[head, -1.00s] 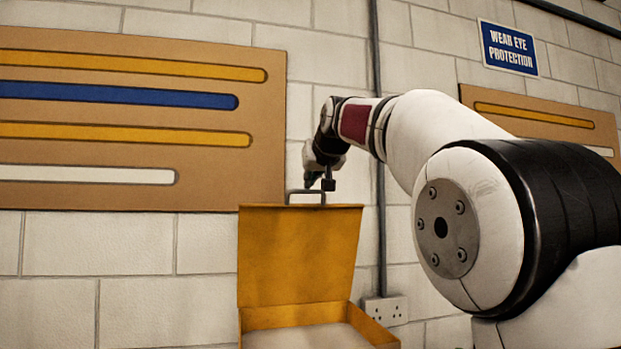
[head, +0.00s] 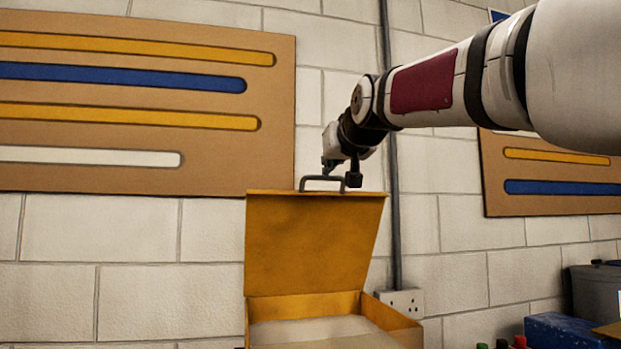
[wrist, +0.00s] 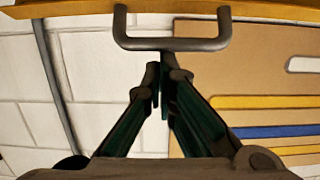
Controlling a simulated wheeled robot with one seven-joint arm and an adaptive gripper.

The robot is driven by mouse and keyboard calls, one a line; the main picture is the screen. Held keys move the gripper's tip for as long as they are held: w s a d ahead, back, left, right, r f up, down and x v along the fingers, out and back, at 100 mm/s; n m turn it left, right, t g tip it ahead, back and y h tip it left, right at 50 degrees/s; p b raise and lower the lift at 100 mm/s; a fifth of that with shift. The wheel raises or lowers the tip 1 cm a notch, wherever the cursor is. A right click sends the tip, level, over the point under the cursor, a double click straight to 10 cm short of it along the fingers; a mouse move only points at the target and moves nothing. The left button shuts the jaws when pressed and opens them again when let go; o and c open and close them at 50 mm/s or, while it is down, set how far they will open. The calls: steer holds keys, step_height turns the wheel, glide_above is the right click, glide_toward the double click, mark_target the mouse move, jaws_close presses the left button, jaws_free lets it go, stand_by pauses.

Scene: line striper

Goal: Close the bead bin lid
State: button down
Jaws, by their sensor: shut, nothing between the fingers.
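The yellow bead bin (head: 398,325) stands by the wall with its lid (head: 315,243) raised, close to upright. A grey U-shaped handle (head: 322,179) is on the lid's top edge. It also shows in the wrist view (wrist: 172,44), below the lid's yellow edge (wrist: 270,11). My gripper (head: 330,170) is at the handle, level with its bar in the head view. In the wrist view my fingertips (wrist: 160,72) are together and empty, just short of the handle bar. I cannot tell whether they touch it. Pale contents (head: 320,331) show inside the bin.
A striped board (head: 140,180) hangs on the block wall to the left, another (head: 560,190) to the right. A pipe (head: 391,220) runs down to a socket (head: 403,302) behind the bin. A blue box (head: 560,332) and dark container (head: 598,290) stand at the lower right.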

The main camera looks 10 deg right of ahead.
steer(key=s+f+t+b, duration=0.4)
steer(key=s+f+b, duration=0.8)
steer(key=b, duration=0.7)
steer(key=s+f+b, duration=0.2)
steer(key=f+b, duration=0.7)
steer(key=s+f+b, duration=0.3)
steer(key=f+b, duration=0.7)
steer(key=shift+s+f, duration=0.15)
steer(key=shift+f, duration=0.15)
steer(key=shift+r, duration=0.15)
